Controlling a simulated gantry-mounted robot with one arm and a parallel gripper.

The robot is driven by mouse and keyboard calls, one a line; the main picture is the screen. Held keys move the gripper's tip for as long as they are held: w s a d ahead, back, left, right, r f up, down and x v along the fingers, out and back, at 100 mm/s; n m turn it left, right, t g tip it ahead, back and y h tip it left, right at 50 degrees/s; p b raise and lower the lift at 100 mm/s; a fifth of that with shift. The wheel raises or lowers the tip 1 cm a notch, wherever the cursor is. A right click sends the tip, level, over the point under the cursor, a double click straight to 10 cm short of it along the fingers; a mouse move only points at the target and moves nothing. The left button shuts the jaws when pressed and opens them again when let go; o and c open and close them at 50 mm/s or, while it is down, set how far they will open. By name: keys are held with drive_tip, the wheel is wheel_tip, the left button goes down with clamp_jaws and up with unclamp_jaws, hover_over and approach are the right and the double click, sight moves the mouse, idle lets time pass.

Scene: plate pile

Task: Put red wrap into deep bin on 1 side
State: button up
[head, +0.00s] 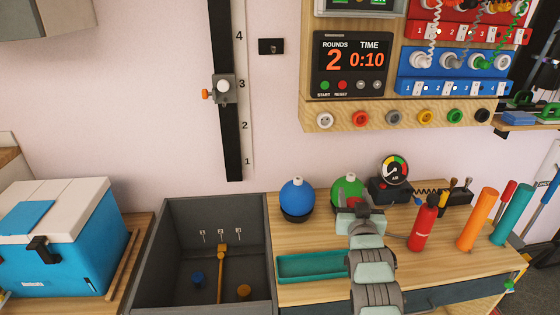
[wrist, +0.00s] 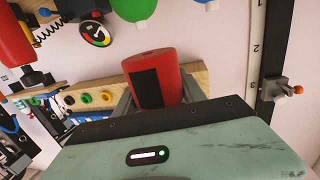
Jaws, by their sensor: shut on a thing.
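A red wrap, a short red cylinder with a black patch (wrist: 143,88), sits between the two fingers of my gripper (wrist: 160,92) in the wrist view. My gripper is shut on it. In the head view my gripper (head: 360,211) is above the wooden bench, in front of the green ball; the wrap is mostly hidden there. The deep bin (head: 180,210) is dark grey, left of my gripper. Labels 1, 2 and 3 run left to right on its back wall. An orange divider (head: 220,275) stands near label 2. A blue piece (head: 197,279) lies left of it, an orange piece (head: 243,291) right.
A teal tray (head: 305,266) lies between the bin and my arm. A blue ball (head: 297,196) and a green ball (head: 346,191) stand behind. A red extinguisher (head: 424,226) and an orange cylinder (head: 478,220) stand at right. A blue cooler (head: 65,250) is left of the bin.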

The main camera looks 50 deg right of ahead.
drive_tip(key=w+a+f+n+t+y, duration=0.2)
drive_tip(key=w+a+f, duration=0.3)
drive_tip(key=a, duration=0.5)
drive_tip(key=w+a+f+n+t+y, duration=0.15)
drive_tip(key=w+a+f, duration=0.25)
drive_tip(key=w+a, duration=0.4)
drive_tip(key=w+a+f+n+t+y, duration=0.1)
drive_tip(key=w+a+f+n+y, duration=0.25)
drive_tip(key=a, duration=0.75)
drive_tip(key=a+f+n+t+y, duration=0.15)
drive_tip(key=a+f, duration=0.25)
drive_tip(key=a, duration=0.7)
drive_tip(key=s+a+f+n+y, duration=0.1)
drive_tip(key=a+f+y, duration=0.25)
drive_tip(key=a, duration=0.75)
drive_tip(key=a+f+n+y, duration=0.15)
drive_tip(key=a+f, duration=0.25)
drive_tip(key=a, duration=0.6)
drive_tip(key=s+r+p, duration=0.5)
drive_tip(key=r+p, duration=0.6)
drive_tip(key=p, duration=0.2)
drive_tip(key=s+r+p, duration=0.5)
drive_tip(key=r+p, duration=0.7)
drive_tip(key=p, duration=0.1)
drive_tip(key=shift+m, duration=0.4)
drive_tip(key=shift+f, duration=0.1)
